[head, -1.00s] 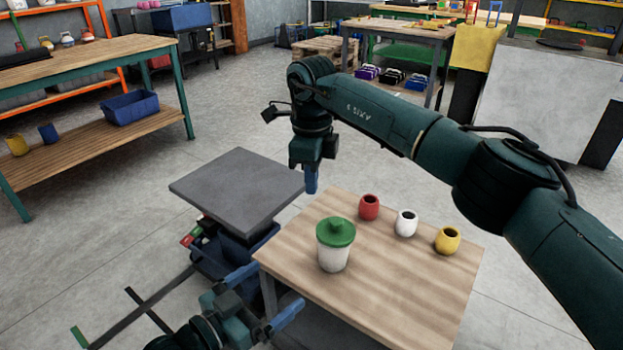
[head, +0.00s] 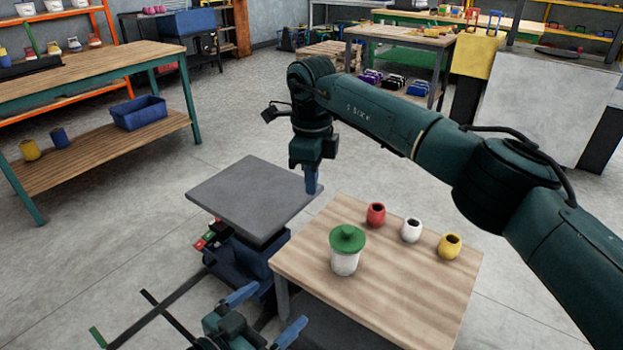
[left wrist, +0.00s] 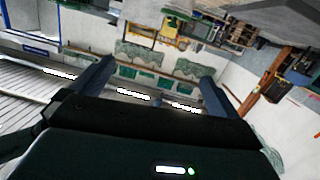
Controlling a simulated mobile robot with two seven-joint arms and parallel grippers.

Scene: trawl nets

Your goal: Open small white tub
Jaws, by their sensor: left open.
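A white tub (head: 344,264) with a green knobbed lid (head: 347,238) stands upright on the wooden table (head: 380,295) near its left side. The lid sits on the tub. My left gripper (head: 266,312) is at the lower left, left of the table's edge and apart from the tub. Its blue fingers are spread and empty. In the left wrist view the open fingers (left wrist: 152,82) have only distant room between them; the tub does not show there. My right gripper (head: 311,181) hangs pointing down near the table's far left corner, and its finger gap is hidden.
Small red (head: 376,214), white (head: 411,230) and yellow (head: 449,246) open pots stand in a row behind and right of the tub. A grey platform (head: 255,195) is left of the table. The table's front right part is clear.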

